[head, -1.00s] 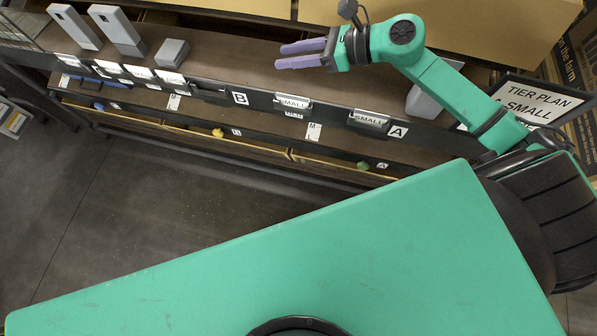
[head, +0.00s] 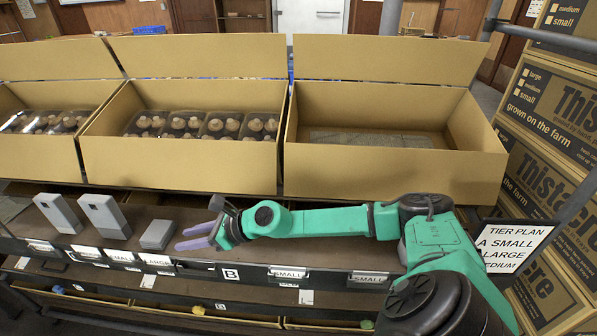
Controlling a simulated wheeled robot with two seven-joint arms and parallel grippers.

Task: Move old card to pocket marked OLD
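My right gripper (head: 182,238) reaches in from the right above the shelf, fingers pointing left. Its two purple fingers are apart with nothing seen between them. Below it, the shelf edge carries card pockets. A card reading SMALL (head: 288,272) sits right of the B mark (head: 231,274), and another SMALL card (head: 370,277) sits further right. More white cards, including one reading LARGE (head: 157,260), stand in a row at the left. I cannot make out a pocket marked OLD. My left gripper is out of view.
Grey box-shaped devices (head: 104,215) stand on the shelf left of the gripper. Open cartons (head: 180,165) line the back; the right carton (head: 365,167) looks empty. A tier plan sign (head: 512,247) stands at the right, before stacked cartons (head: 555,125).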

